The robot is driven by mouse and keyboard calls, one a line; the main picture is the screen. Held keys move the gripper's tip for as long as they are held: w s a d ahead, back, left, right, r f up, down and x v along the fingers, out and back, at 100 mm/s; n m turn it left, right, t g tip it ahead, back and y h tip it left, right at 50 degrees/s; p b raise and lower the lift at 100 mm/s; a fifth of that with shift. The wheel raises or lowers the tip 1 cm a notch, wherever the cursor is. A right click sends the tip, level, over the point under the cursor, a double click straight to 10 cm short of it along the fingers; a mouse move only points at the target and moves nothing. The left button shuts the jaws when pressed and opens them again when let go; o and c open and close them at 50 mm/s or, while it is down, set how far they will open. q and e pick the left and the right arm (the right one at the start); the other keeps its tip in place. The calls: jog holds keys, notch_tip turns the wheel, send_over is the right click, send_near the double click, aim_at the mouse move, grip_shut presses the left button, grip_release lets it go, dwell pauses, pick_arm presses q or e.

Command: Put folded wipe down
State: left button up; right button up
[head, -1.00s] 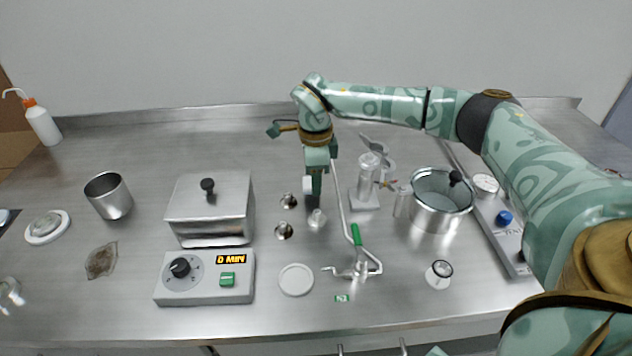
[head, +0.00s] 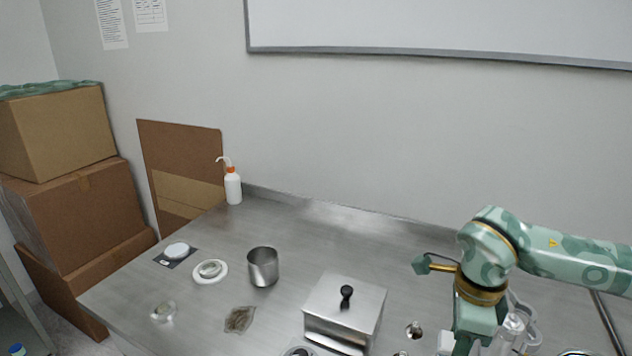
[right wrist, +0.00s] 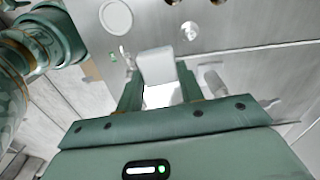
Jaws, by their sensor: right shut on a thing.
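The folded wipe (right wrist: 157,66) is a small white pad between the fingers of my right gripper (right wrist: 160,90) in the right wrist view. The gripper is shut on it, and it sticks out past the fingertips. In the head view my right gripper (head: 466,345) hangs over the metal bench (head: 330,235) at the lower right. A white edge of the wipe (head: 446,342) shows beside it there; the fingertips are cut off by the frame. I cannot tell how high the wipe is above the bench. My left gripper is not in view.
A lidded metal box (head: 340,312) and a steel beaker (head: 263,267) stand left of the gripper. A white ringed dish (head: 210,271), a brown crumpled packet (head: 240,319) and a wash bottle (head: 233,187) are further left. The bench's back middle is clear.

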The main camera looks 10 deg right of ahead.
jog(key=n, duration=0.4)
jog(key=shift+s+a, duration=0.15)
jog(key=s+a+n, duration=0.6)
jog(key=n, duration=1.3)
jog(key=shift+s+a, duration=0.2)
jog(key=shift+a, duration=0.1)
jog(key=shift+f, duration=0.2)
